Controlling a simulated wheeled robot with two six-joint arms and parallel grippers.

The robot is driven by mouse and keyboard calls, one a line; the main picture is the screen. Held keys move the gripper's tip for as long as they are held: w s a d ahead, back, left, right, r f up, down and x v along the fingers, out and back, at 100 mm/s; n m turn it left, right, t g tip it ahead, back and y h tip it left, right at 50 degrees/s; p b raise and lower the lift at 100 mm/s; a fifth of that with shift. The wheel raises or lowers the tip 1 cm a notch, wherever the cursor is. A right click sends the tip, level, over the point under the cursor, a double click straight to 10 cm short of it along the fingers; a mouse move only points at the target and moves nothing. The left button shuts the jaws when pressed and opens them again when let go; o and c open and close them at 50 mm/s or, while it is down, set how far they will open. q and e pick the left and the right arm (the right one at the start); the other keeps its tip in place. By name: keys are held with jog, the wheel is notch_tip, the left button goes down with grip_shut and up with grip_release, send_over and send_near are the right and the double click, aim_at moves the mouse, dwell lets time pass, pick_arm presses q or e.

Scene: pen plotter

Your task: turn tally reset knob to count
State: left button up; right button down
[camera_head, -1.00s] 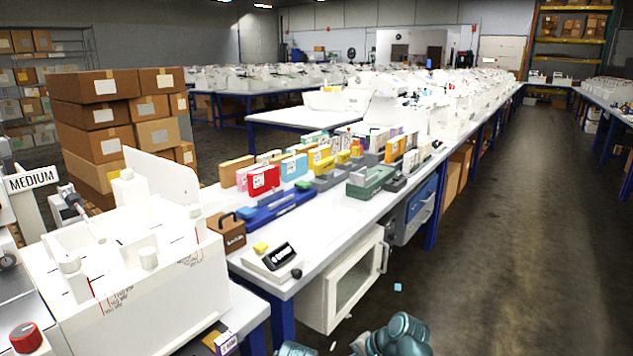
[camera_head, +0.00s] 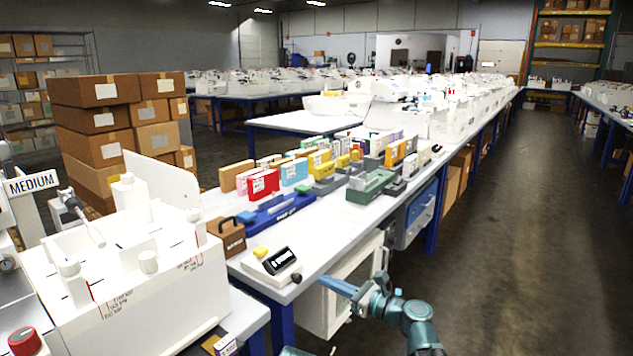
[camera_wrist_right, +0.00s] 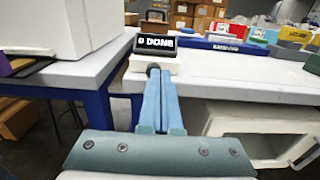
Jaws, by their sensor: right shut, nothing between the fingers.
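The tally counter (camera_head: 268,268) is a small white box with a black display and a yellow piece on top, at the near end of the long white bench. Its dark round knob (camera_head: 296,278) sticks out at the right side. The counter's display (camera_wrist_right: 155,43) reads "0 DONE" in the right wrist view. My right gripper (camera_head: 324,282) is shut and empty, just right of the knob, its fingers pointing at it. In the right wrist view its fingertips (camera_wrist_right: 160,76) lie just in front of the knob (camera_wrist_right: 153,69) and partly cover it; contact cannot be told.
A brown box with a handle (camera_head: 227,236) and a blue tray (camera_head: 285,209) stand behind the counter. A white cabinet (camera_head: 318,305) hangs under the bench edge. A large white machine (camera_head: 150,285) fills the left. The aisle floor at right is clear.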

aim_at(305, 276)
jog(key=shift+x, duration=3.45)
jog(key=shift+s+f+b, duration=0.15)
jog(key=shift+f+b, duration=0.15)
jog(key=shift+f, duration=0.05)
jog(key=shift+s+a+r, duration=0.1)
jog(key=shift+s+a, duration=0.25)
jog(key=shift+s, duration=0.05)
jog(key=shift+r, duration=0.1)
jog(key=shift+r+p, duration=0.3)
jog(key=shift+p, duration=0.15)
jog(key=shift+s+d, duration=0.1)
jog(key=v, duration=0.5)
jog(key=shift+s+d, duration=0.15)
jog(key=shift+d, duration=0.15)
